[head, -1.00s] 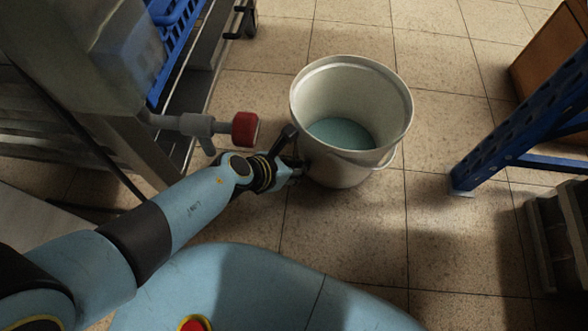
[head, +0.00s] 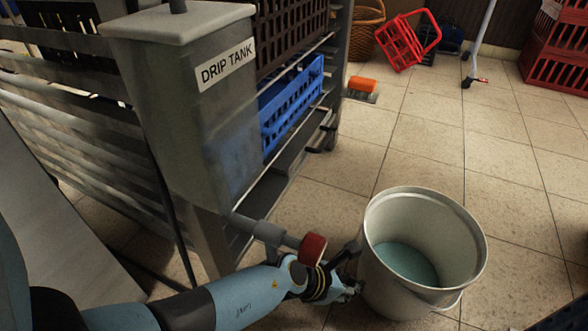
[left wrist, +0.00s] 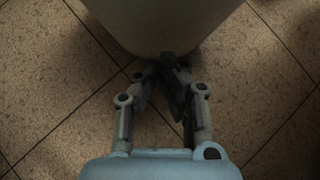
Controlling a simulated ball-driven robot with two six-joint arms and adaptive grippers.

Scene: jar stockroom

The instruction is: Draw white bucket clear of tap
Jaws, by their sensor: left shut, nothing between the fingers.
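The white bucket (head: 376,270) stands upright on the tiled floor in the head view, with blue-green liquid (head: 407,263) inside. Its handle hangs down at the lower right. The tap (head: 268,233), a grey pipe with a red knob (head: 313,247), sticks out from the drip tank (head: 205,130) to the left of the bucket. A gap shows between knob and bucket rim. My left gripper (head: 350,284) is shut and empty, low at the bucket's left side. In the left wrist view its fingertips (left wrist: 172,64) meet at the bucket's lower wall (left wrist: 160,25); whether they touch it is unclear.
A metal rack with a blue crate (head: 292,105) stands behind the tap. An orange-headed brush (head: 375,86), a red basket (head: 402,42) and red crates (head: 560,55) are farther back. Floor behind and right of the bucket is clear. A dark blue frame (head: 568,316) shows at lower right.

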